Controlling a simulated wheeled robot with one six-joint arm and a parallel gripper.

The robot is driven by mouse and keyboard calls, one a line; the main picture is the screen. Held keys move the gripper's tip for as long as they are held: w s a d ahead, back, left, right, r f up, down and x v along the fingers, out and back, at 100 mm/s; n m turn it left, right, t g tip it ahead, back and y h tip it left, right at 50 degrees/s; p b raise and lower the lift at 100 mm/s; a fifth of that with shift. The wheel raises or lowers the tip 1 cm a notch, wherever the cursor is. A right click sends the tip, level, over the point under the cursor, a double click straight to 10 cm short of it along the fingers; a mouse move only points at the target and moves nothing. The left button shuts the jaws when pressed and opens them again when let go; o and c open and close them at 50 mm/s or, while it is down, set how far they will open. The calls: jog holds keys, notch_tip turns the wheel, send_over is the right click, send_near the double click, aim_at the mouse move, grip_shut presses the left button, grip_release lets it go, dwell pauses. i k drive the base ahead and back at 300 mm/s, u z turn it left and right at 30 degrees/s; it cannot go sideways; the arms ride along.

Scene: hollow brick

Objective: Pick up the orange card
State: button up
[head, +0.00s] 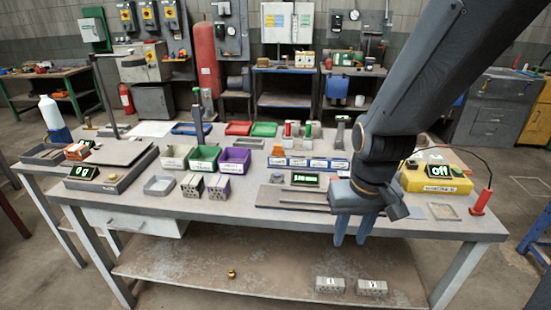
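I cannot clearly make out an orange card in the head view. A small orange piece (278,151) shows behind the row of white-labelled blue holders (305,163) near the middle of the table. Another orange-brown item (78,150) lies at the left, behind the scale. Both are too small to identify. My gripper (353,232) points down at the table's front edge, right of the middle. Its two blue fingers are apart, with nothing seen between them. My arm hides part of the table's right side.
The workbench (240,212) holds a scale (110,165) reading 0 g, green bins (204,159), a purple bin (235,160), small hollow bricks (217,187) and a yellow box (435,180) reading "off". Two bricks (372,287) and a brass piece (232,273) lie on the lower shelf.

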aim_at(278, 150)
jog(key=u, duration=0.3)
jog(key=i, duration=1.1)
jog(key=z, duration=0.6)
